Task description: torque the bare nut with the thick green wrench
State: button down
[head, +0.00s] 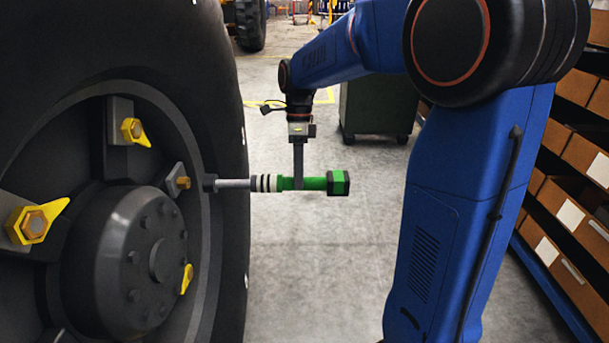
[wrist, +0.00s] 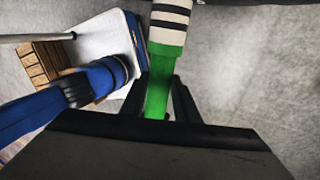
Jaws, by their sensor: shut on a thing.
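The thick green wrench (head: 315,184) lies level in my gripper (head: 298,184), which is shut on its green grip. A green block end points right, and black and white bands and a grey shaft point left. The shaft's dark socket tip is close to the bare nut (head: 183,183) on the wheel; I cannot tell whether they touch. The bare nut has no yellow pointer. In the wrist view the green grip (wrist: 158,90) runs between my fingers, with the banded collar above it.
Other nuts on the big black wheel (head: 222,110) carry yellow pointers, such as the upper nut (head: 132,130) and the left nut (head: 34,224). A shelf of brown boxes (head: 555,205) stands at the right. A dark bin (head: 378,108) stands behind. Open floor lies between.

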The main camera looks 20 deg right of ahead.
jog(key=shift+w+a, duration=0.3)
jog(key=shift+a, duration=0.4)
jog(key=shift+w+a, duration=0.3)
jog(key=shift+a, duration=0.4)
jog(key=shift+w+a+r, duration=0.1)
jog(key=shift+w+a, duration=0.2)
jog(key=shift+a, duration=0.4)
jog(key=shift+w+a+f, duration=0.1)
jog(key=shift+w+a, duration=0.15)
jog(key=shift+a, duration=0.45)
jog(key=shift+w+a+r, duration=0.1)
jog(key=shift+w+a, duration=0.2)
jog(key=shift+a, duration=0.4)
dwell(3.0)
jog(key=shift+d, duration=0.15)
jog(key=shift+s+d, duration=0.5)
jog(key=shift+d, duration=0.6)
jog(key=shift+s+d, duration=0.45)
jog(key=shift+d, duration=0.65)
jog(key=shift+s+d, duration=0.5)
jog(key=shift+d, duration=0.6)
